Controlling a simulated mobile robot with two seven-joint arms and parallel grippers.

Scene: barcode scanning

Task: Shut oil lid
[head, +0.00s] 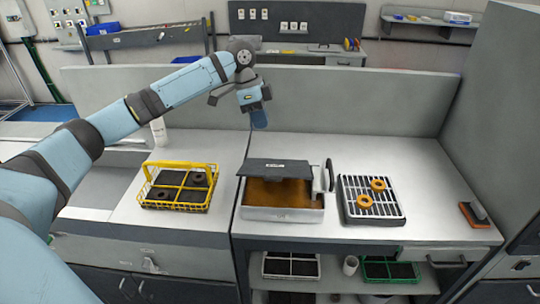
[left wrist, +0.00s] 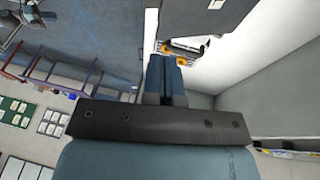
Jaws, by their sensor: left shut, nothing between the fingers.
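The oil fryer (head: 284,214) is a metal box of brown oil on the counter in the head view. Its dark lid (head: 275,167) is tilted up at the rear, leaving the front part of the oil uncovered. My left gripper (head: 259,120) is above and behind the lid, pointing down, with a visible gap between them. Its blue fingers are together and empty, as the left wrist view also shows (left wrist: 166,78). A dark grey panel (left wrist: 190,18) at the top of that view may be the lid. My right gripper is not in view.
A yellow wire basket (head: 178,187) with dark rings stands left of the fryer. A rack (head: 372,207) with two orange-brown rings is on its right. A brush-like block (head: 474,214) lies at the far right. A low wall (head: 350,100) runs behind the counter.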

